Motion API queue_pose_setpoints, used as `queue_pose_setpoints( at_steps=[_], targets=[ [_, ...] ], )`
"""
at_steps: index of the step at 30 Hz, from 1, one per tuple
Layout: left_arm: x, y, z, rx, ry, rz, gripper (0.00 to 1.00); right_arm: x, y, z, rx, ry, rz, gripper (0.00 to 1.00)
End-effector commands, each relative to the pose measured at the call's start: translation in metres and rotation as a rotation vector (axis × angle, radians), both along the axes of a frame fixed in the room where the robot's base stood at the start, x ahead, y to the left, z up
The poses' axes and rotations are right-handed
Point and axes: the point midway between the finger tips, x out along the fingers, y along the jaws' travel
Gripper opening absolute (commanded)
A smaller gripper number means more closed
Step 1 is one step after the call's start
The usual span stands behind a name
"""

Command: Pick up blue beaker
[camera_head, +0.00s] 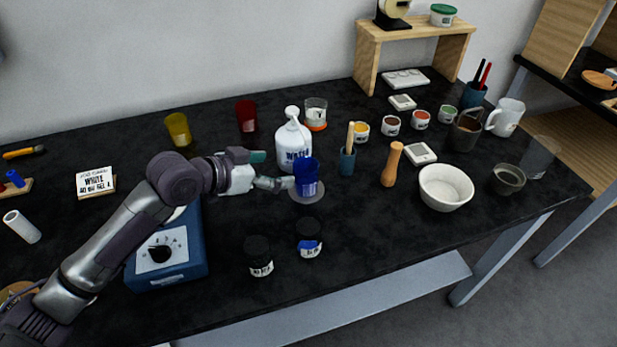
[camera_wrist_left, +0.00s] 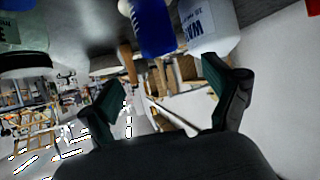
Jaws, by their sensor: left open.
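The blue beaker (camera_head: 306,176) stands upright on a round grey disc (camera_head: 318,197) near the middle of the table. In the left wrist view the blue beaker (camera_wrist_left: 153,28) shows at the top, beyond the fingertips, beside a white labelled bottle. My left gripper (camera_head: 273,170) is just left of the beaker, its fingers pointing toward it. In the left wrist view its two dark green fingers (camera_wrist_left: 170,88) are spread apart with nothing between them. My right gripper is not in view.
The white wash bottle (camera_head: 293,147) stands close behind the beaker. Two dark jars (camera_head: 309,240) (camera_head: 258,256) stand in front. A blue device (camera_head: 165,261) is under my left arm. A teal cup with wooden tools (camera_head: 347,162) and a pestle (camera_head: 392,164) are to the right.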

Motion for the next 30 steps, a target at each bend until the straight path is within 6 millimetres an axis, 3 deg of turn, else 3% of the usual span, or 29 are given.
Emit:
queue_pose_setpoints(
  at_steps=[5,11,19,29,30],
  targets=[
    [0.016,-0.02,-0.012,-0.002,0.001,-0.001,0.89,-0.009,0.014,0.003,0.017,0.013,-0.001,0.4],
    [0.023,-0.028,-0.018,0.001,0.0,-0.001,0.89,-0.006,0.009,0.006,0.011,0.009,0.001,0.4],
    [0.045,-0.055,-0.036,0.0,0.0,-0.001,0.89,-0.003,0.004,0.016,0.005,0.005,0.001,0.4],
    [0.05,-0.06,-0.041,0.002,-0.001,-0.001,0.89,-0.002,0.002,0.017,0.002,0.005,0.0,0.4],
    [0.05,-0.06,-0.041,0.002,-0.001,-0.001,0.82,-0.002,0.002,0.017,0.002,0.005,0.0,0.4]
  ],
)
